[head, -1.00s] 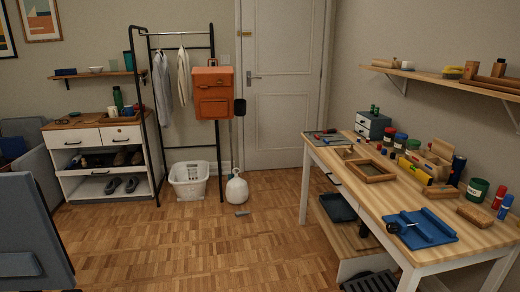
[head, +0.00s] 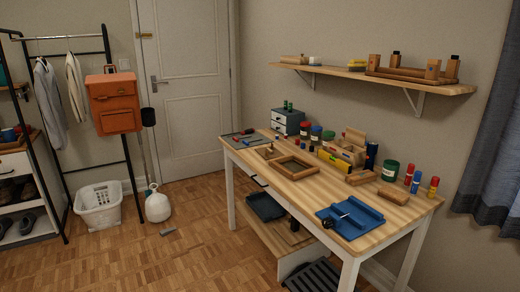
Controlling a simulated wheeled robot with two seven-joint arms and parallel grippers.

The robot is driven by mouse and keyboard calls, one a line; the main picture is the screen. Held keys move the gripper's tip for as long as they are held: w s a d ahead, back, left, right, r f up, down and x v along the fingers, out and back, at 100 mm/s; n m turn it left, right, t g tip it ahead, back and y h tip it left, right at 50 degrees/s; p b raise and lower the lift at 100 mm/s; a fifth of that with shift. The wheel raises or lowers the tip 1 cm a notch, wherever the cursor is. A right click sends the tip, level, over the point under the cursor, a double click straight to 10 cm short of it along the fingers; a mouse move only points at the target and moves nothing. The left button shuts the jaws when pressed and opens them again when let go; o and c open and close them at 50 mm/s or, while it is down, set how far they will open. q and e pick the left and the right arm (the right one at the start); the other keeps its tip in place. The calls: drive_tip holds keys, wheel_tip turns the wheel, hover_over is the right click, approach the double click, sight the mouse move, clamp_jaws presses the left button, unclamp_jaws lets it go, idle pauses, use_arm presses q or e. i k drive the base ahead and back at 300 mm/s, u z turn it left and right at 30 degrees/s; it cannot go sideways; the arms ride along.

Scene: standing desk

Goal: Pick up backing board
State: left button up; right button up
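No gripper of mine shows in the head view. I cannot clearly pick out the backing board. A wooden picture frame (head: 279,171) lies flat on the standing desk (head: 285,190), left of the middle. A small flat wooden piece (head: 262,152) lies behind it, near the back left.
A blue mat (head: 338,226) with a dark tool lies at the desk's front right. Jars, blocks and a grey drawer box (head: 287,122) line the back. A wall shelf (head: 400,85) hangs above. The floor (head: 150,265) left of the desk is mostly clear.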

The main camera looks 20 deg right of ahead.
sight(273, 154)
drive_tip(key=i, duration=2.85)
drive_tip(key=z, duration=0.75)
